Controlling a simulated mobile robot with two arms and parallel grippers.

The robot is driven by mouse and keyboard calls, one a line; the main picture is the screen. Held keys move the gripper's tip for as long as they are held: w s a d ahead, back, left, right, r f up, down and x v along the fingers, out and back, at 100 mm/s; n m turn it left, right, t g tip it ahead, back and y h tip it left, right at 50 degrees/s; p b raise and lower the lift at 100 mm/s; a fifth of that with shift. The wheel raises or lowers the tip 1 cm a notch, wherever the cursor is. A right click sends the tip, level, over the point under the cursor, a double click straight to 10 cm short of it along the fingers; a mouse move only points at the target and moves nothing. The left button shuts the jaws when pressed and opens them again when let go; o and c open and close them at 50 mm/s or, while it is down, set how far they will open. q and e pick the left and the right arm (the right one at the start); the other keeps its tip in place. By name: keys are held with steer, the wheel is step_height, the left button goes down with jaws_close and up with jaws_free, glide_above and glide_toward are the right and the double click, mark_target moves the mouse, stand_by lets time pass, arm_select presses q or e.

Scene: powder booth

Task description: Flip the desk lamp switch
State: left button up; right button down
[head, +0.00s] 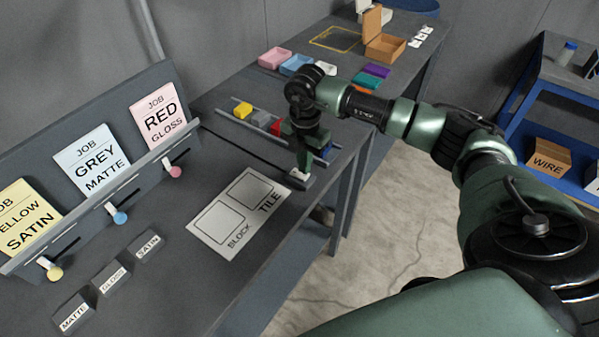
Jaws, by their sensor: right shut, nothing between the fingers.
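No desk lamp with a clear shade shows in the head view. A small white piece (299,175) on a dark base sits at the table's right edge; it may be the lamp switch, but it is too small to tell. My right gripper (304,163) points down, shut and empty, right above this piece. I cannot tell whether the fingertips touch it, and they partly hide it. My left gripper is not in view.
A white BLOCK/TILE mat (238,211) lies in front of the gripper. Behind it is a rack with yellow (243,110), grey and red blocks. Job cards (158,119) and coloured sliders line the left. Pink (274,58) and blue trays stand farther back. A blue cart (551,125) stands right.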

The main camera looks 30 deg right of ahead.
steer(key=shift+f+b, duration=0.65)
steer(key=shift+f, duration=0.3)
stand_by(0.4)
steer(key=shift+r+p, duration=2.45)
steer(key=shift+r, duration=1.15)
